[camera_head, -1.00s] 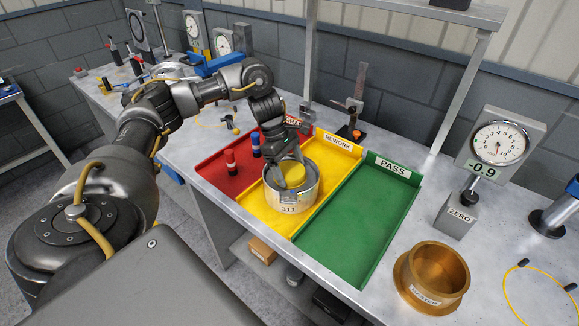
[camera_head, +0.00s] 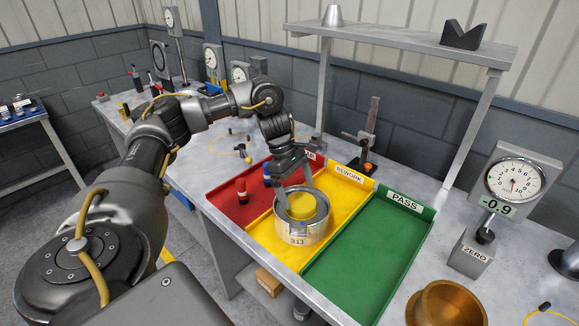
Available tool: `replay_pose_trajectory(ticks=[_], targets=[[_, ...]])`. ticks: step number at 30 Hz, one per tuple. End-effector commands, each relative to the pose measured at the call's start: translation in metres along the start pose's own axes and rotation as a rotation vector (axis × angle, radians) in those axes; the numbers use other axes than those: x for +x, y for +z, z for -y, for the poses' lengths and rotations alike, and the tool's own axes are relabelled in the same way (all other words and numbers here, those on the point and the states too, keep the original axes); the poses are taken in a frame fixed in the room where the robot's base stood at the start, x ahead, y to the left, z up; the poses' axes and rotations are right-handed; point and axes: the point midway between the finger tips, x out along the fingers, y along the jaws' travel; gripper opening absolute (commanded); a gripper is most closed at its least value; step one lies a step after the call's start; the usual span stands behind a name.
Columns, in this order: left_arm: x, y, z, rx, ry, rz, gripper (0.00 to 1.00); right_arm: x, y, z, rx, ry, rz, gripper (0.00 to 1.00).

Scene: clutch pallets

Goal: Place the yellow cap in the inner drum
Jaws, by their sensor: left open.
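The yellow cap (camera_head: 301,206) sits inside the open top of a silver drum (camera_head: 312,233), which carries a number label on its front. The cap looks roughly level, with the drum's rim around it. The drum stands upright on the yellow REWORK tray. My left gripper (camera_head: 294,192) is open, pointing down just above the drum, with its fingers spread at the cap's far and left sides. Whether the fingers touch the cap or rim I cannot tell. My right gripper is not in view.
The red tray (camera_head: 222,205) left of the drum holds a red-and-white peg (camera_head: 242,190) and a blue peg (camera_head: 267,172). The green PASS tray (camera_head: 368,245) is empty. A brass ring (camera_head: 440,305), a ZERO block (camera_head: 470,254) and a dial gauge (camera_head: 513,184) stand at right.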

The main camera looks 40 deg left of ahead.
Motion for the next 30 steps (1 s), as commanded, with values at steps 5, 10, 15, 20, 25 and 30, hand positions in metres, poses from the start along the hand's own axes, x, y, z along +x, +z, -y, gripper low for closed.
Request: replay_pose_trajectory(ticks=[5, 10, 15, 20, 25, 30], targets=[[-0.038, 0.001, -0.001, 0.000, 0.006, 0.000, 1.00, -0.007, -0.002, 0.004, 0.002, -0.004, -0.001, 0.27], [-0.063, 0.001, -0.001, 0.000, 0.004, 0.000, 1.00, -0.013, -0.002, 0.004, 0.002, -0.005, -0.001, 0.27], [-0.076, 0.000, 0.000, 0.000, 0.001, 0.000, 1.00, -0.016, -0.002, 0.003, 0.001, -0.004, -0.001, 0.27], [-0.081, 0.000, 0.000, 0.000, 0.000, 0.001, 1.00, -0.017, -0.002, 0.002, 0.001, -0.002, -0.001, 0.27], [-0.080, 0.000, 0.000, 0.000, 0.000, 0.001, 1.00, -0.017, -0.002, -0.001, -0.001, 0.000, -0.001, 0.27], [-0.080, 0.000, 0.000, 0.000, 0.000, 0.000, 1.00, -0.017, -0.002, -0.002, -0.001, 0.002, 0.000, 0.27]])
